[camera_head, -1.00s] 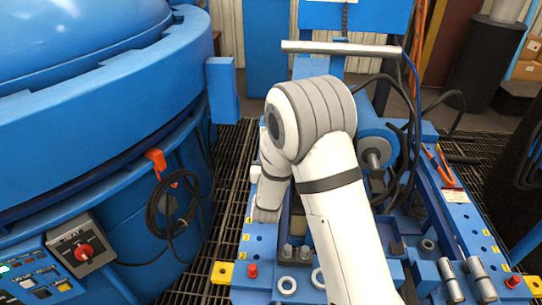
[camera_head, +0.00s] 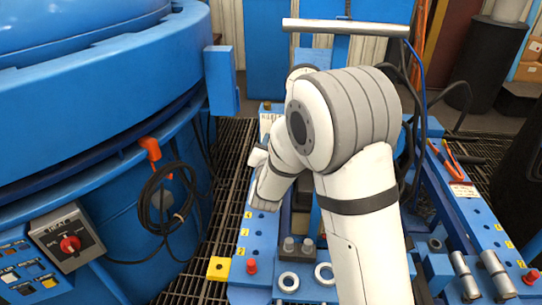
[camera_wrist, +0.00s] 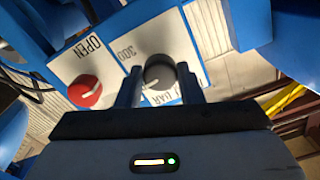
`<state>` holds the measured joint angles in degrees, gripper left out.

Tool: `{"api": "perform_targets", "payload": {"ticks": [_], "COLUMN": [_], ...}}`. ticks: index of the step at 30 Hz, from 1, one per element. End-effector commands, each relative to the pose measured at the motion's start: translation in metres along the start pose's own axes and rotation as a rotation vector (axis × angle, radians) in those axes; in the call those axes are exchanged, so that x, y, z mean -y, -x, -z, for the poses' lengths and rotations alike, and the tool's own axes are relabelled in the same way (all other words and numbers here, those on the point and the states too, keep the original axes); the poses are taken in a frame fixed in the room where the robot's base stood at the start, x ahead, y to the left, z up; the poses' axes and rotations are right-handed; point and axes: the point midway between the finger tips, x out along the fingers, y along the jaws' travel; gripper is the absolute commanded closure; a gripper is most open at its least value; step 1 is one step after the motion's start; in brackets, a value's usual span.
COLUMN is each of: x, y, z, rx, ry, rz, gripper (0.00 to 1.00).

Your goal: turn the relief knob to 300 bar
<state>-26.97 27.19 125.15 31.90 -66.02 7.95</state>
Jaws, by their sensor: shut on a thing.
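The relief knob (camera_wrist: 160,72) is a dark grey round knob in the wrist view. It sits on a white label plate (camera_wrist: 122,50) printed "300" at its upper left and "BAR" below it. My gripper (camera_wrist: 158,82) has one finger on each side of the knob and is shut on it. A short white mark shows near the knob's lower left edge; exactly where it points is hard to tell. In the head view my arm hides the gripper and the knob.
A red knob (camera_wrist: 85,90) on a plate marked "OPEN" sits close left of my gripper. In the head view a large blue furnace (camera_head: 100,85) stands left, with a hanging black cable (camera_head: 165,195). A horizontal grey bar (camera_head: 345,27) crosses behind my arm.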

Motion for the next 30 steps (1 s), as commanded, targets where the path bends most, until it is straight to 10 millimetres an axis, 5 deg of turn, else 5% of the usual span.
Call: {"api": "perform_targets", "payload": {"ticks": [15,30], "x": [-0.0011,0.0001], "y": [-0.0003,-0.0005], "z": [-0.0038,0.0007], "rx": [-0.005,-0.003], "ry": [-0.461,-0.665], "rz": [0.003,-0.001], "gripper": [0.89,0.89]}}
